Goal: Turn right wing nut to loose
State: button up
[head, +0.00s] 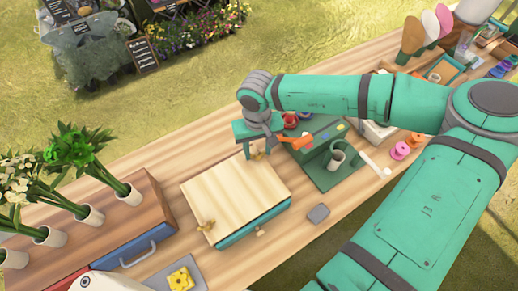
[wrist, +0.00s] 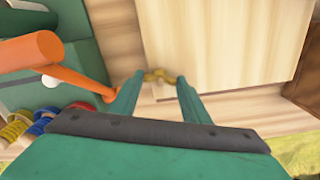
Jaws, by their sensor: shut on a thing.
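The flower press (head: 235,196) is a pale wooden board over a green base, lying on the long wooden table. The right wing nut (head: 259,155) is brass and sits at the board's far right edge. My gripper (head: 256,147) reaches down to it from above. In the wrist view, the fingertips of my gripper (wrist: 159,80) are on either side of the brass wing nut (wrist: 157,75), shut on it. The fingers partly hide the nut. The left wing nut (head: 206,225) stands at the board's near left edge.
A wooden drawer box (head: 125,222) with potted flowers is at left.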

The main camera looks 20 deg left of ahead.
jog(key=n, duration=0.2)
jog(key=shift+n, duration=0.6)
jog(key=o, duration=1)
jog(key=shift+d, duration=0.1)
jog(key=shift+o, duration=0.2)
